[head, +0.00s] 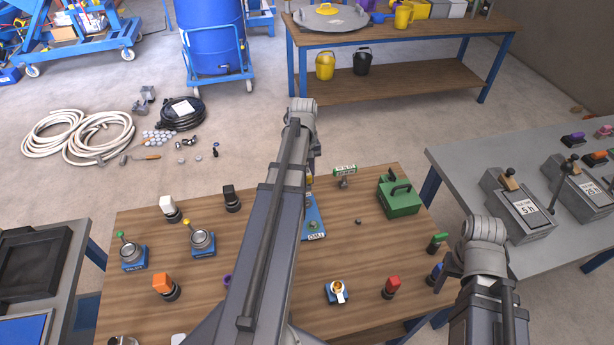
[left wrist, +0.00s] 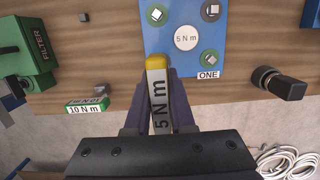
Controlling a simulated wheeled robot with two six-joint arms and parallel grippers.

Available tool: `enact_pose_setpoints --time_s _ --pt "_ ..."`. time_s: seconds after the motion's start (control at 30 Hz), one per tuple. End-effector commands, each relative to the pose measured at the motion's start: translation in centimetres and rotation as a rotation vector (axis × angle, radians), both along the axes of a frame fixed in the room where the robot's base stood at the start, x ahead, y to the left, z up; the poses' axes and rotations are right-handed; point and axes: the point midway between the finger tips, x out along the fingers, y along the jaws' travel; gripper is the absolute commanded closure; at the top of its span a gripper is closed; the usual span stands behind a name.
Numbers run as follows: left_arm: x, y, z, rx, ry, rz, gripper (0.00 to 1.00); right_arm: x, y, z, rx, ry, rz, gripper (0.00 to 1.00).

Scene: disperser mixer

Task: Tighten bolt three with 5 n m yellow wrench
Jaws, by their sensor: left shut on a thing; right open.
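My left gripper (left wrist: 158,90) is shut on the yellow-tipped wrench (left wrist: 158,115), labelled 5 N m. The wrench's yellow end is at the near edge of the blue plate (left wrist: 165,45) in the left wrist view; I cannot tell whether it touches. Bolts show on the plate at upper left (left wrist: 156,14), upper right (left wrist: 211,10) and lower right (left wrist: 209,57), the last beside the label ONE. In the head view my left arm hides most of the blue plate (head: 313,215). My right gripper (head: 449,268) is open at the table's right edge.
A green filter box (head: 400,197) and a green-labelled 10 N m tool (left wrist: 87,105) are nearby. Coloured-handled tools and joystick boxes stand around the wooden table (head: 130,300). A grey bench (head: 460,155) with control boxes is to the right.

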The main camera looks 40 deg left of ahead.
Motion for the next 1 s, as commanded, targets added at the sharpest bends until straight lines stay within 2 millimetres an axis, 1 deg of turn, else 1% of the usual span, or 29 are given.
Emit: enact_pose_setpoints --time_s 0.03,0.5,0.63,1.0 --pt "0.0 0.0 -0.7 0.0 0.0 0.0 1.0 0.0 0.0 -0.7 0.0 0.0 0.0 0.43" --pt "0.0 0.0 -4.7 0.0 0.0 0.0 1.0 0.0 0.0 -4.7 0.0 0.0 0.0 0.43" --pt "0.0 0.0 -5.1 0.0 0.0 0.0 1.0 0.0 0.0 -5.1 0.0 0.0 0.0 0.43" --pt "0.0 0.0 -5.0 0.0 0.0 0.0 1.0 0.0 0.0 -5.0 0.0 0.0 0.0 0.43"
